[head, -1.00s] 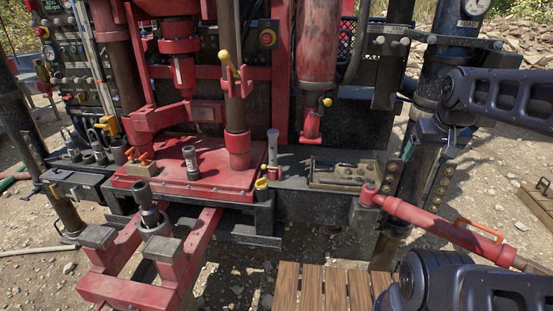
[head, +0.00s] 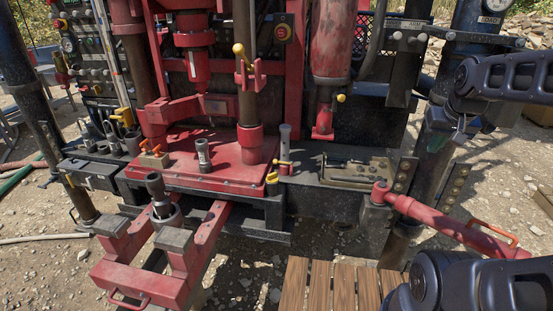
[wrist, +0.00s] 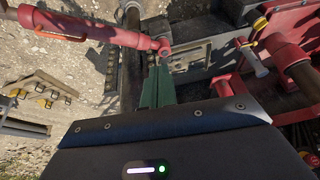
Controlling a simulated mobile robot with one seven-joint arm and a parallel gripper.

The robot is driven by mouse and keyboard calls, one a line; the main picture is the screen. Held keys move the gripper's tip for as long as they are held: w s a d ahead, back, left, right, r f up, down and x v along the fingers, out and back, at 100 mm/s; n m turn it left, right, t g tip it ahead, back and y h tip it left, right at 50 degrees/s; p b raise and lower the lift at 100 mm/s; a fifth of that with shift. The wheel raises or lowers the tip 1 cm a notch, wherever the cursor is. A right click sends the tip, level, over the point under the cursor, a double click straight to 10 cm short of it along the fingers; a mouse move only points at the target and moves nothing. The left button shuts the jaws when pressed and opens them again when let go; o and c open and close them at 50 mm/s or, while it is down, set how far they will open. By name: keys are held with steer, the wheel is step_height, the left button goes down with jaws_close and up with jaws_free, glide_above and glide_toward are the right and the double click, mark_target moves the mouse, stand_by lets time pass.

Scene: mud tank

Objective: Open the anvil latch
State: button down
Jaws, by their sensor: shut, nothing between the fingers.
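I cannot tell for certain which part is the anvil latch. A yellow-knobbed lever (head: 239,52) stands upright in a red bracket (head: 250,73) on the brown pole. A grey cylinder (head: 285,147) with a small yellow handle stands beside the red plate at the pole's foot. That cylinder also shows in the wrist view (wrist: 254,60). My gripper (head: 434,142) is to the right of both, in front of the dark post. Its green fingers are shut and empty in the wrist view (wrist: 157,84), pointing towards the deck and touching no lever.
A red arm with an orange handle (head: 450,222) juts out at the lower right. A steel plate (head: 357,170) lies on the deck near my gripper. Wooden slats (head: 318,288) are in front. A red frame (head: 140,262) juts out at the left.

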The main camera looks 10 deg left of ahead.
steer(key=w+a+f+m, duration=0.1)
steer(key=w+a, duration=0.2)
steer(key=w, duration=0.6)
steer(key=w+a+f, duration=0.2)
steer(key=w+a, duration=0.2)
steer(key=w, duration=0.4)
steer(key=t+h, duration=0.1)
steer(key=t, duration=0.3)
glide_above(283, 163)
steer(key=s+a, duration=0.5)
step_height(283, 163, down, 27)
steer(key=shift+f, duration=0.15)
steer(key=x, duration=1)
steer(key=shift+d, duration=0.1)
steer(key=shift+s, duration=0.15)
